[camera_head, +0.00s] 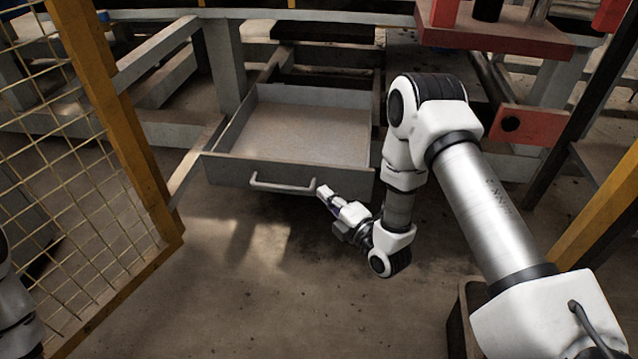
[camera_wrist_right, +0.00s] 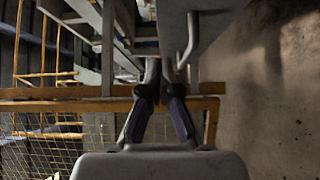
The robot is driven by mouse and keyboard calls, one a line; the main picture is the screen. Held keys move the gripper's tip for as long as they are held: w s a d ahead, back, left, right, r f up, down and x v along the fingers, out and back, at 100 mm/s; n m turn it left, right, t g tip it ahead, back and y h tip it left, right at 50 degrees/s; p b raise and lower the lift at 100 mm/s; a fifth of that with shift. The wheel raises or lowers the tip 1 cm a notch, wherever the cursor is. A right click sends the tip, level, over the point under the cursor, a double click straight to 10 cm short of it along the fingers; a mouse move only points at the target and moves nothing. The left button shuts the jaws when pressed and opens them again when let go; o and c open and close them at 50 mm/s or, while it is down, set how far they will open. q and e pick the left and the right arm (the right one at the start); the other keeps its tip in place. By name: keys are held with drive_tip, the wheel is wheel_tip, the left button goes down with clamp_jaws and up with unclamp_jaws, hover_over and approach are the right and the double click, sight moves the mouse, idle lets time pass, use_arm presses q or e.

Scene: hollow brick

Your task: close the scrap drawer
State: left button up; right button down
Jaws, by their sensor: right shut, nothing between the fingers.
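The grey scrap drawer (camera_head: 230,171) stands pulled out under the bench frame in the head view, its inside visible and looking empty. A bar handle (camera_head: 283,187) runs across its front. My right gripper (camera_head: 323,190) is shut and empty, with its tips by the right end of the handle, close to the drawer front. In the right wrist view the fingers (camera_wrist_right: 164,68) are together, and the handle (camera_wrist_right: 188,42) rises just beyond them along the drawer front (camera_wrist_right: 212,15). I cannot tell whether the tips touch it. My left gripper is out of view.
A yellow-framed mesh fence (camera_head: 120,130) stands at the left. A red block-like fixture (camera_head: 495,38) is at the upper right, and a dark bin (camera_head: 462,310) sits by my right arm. The concrete floor in front of the drawer is clear.

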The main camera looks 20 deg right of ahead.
sight(311, 166)
drive_tip(key=w+b, duration=0.1)
drive_tip(key=w, duration=0.1)
drive_tip(key=w+b, duration=0.1)
drive_tip(key=w, duration=0.1)
drive_tip(key=w+d+b, duration=0.1)
drive_tip(key=w, duration=0.1)
drive_tip(key=shift+w+f, duration=0.15)
drive_tip(key=shift+f, duration=0.1)
drive_tip(key=shift+w+d+r+b, duration=0.15)
drive_tip(key=shift+w+d+b, duration=0.1)
drive_tip(key=shift+w+b, duration=0.25)
drive_tip(key=shift+r, duration=0.1)
